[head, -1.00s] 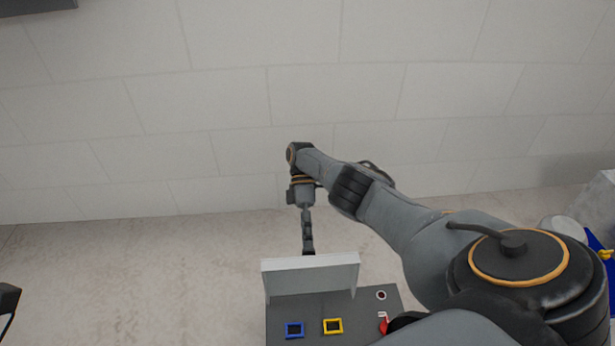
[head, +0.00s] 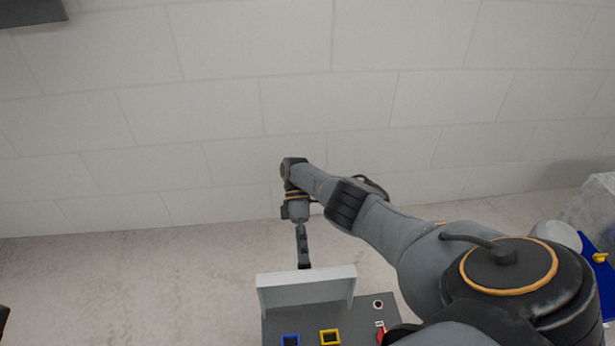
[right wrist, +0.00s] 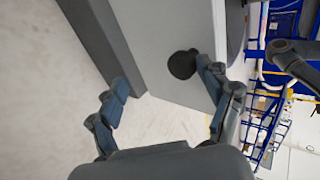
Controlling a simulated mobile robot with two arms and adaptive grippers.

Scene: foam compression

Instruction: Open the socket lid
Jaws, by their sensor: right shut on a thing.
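The pale grey socket lid (head: 306,292) stands raised at the back of a dark grey socket panel (head: 354,318) in the head view. My right gripper (head: 304,264) reaches down at the lid's far upper edge and is shut on the lid, though the contact is partly hidden behind it. In the right wrist view, my right gripper (right wrist: 163,95) shows with its fingertips well apart, beside a grey panel. My left gripper does not show clearly.
The panel carries a blue square frame (head: 290,340), a yellow square frame (head: 330,337), a round socket (head: 378,304) and a red part (head: 381,334). A black round knob (right wrist: 182,64) shows in the wrist view. A tiled wall (head: 200,110) stands behind; bare floor (head: 130,285) lies left.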

